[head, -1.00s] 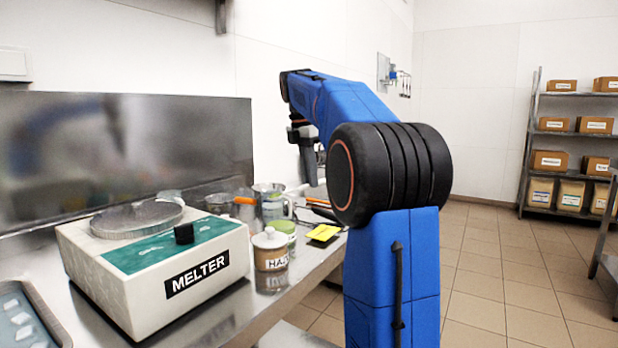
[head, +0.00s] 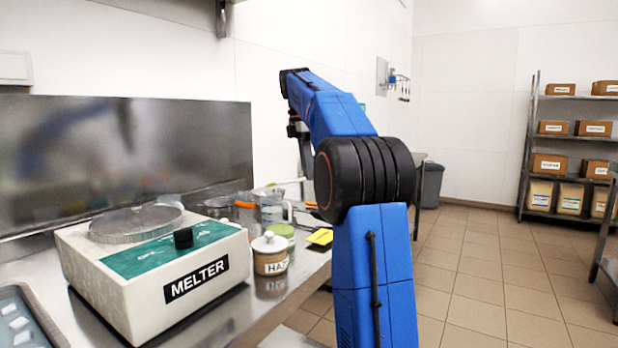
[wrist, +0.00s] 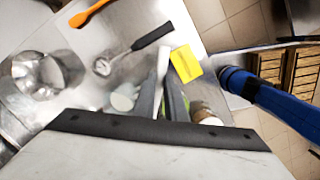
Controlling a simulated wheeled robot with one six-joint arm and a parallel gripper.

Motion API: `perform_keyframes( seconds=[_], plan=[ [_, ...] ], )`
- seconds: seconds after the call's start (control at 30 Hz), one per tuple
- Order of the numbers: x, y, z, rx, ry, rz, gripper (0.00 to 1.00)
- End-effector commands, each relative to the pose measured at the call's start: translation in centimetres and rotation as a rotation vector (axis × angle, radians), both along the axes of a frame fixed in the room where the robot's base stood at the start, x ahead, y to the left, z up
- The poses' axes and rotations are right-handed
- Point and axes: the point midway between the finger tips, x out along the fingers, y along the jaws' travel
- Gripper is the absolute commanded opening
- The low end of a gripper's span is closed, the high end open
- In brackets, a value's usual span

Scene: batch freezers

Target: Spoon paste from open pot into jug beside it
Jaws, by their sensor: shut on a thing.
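My gripper (wrist: 163,98) points down over the bench and is shut on a slim pale utensil (wrist: 163,67), seemingly the spoon; its tip is hard to make out. In the head view my gripper (head: 306,172) is partly hidden by my arm. A clear jug (head: 271,210) stands on the bench, and in the wrist view the jug (wrist: 123,98) is just left of the fingers. A green pot (head: 282,235) stands beside it. In the wrist view the pot is mostly hidden behind the fingers. I cannot see its paste clearly.
A lidded, labelled jar (head: 270,257) stands in front of the pot, right of the white melter (head: 150,265). A yellow card (wrist: 186,63), a black-handled utensil (wrist: 150,39) and an orange-handled tool (wrist: 88,13) lie on the bench. A shiny metal vessel (wrist: 40,74) stands left.

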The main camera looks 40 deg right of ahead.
Motion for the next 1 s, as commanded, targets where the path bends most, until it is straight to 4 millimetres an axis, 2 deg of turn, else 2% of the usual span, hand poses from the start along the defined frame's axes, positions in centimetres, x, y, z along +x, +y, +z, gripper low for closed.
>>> perform_keyframes(
  seconds=[0.2,0.43,0.73,1.0],
  plan=[
    [2.2,-1.3,0.8,0.008,-0.002,-0.121,0.00],
    [3.9,-2.3,1.4,0.011,-0.005,-0.230,0.00],
    [4.5,-2.8,1.6,0.014,-0.004,-0.285,0.00],
    [4.5,-2.8,0.1,0.015,-0.001,-0.287,0.00]
  ],
)
